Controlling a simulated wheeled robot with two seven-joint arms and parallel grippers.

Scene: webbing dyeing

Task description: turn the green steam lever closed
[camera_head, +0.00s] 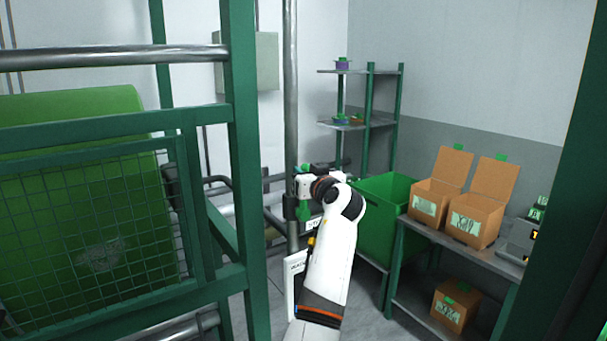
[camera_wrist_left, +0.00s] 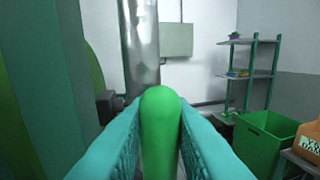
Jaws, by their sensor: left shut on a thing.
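The green steam lever (camera_wrist_left: 160,125) fills the middle of the left wrist view, with its rounded end towards the camera. The teal fingers of my left gripper (camera_head: 304,187) lie along both sides of it and are shut on it. In the head view the gripper is at the vertical steel pipe (camera_head: 291,120), and a small green part of the lever (camera_head: 304,212) shows beside the pipe. My white forearm and wrist hide part of the valve area, so the lever's exact angle is hard to tell. My right gripper is not in view.
A green frame with mesh guard (camera_head: 90,220) and green drum stands at left. A green bin (camera_head: 385,215) is right of my wrist. A shelf rack (camera_head: 369,120) stands behind. Cardboard boxes (camera_head: 473,218) sit on a bench at right.

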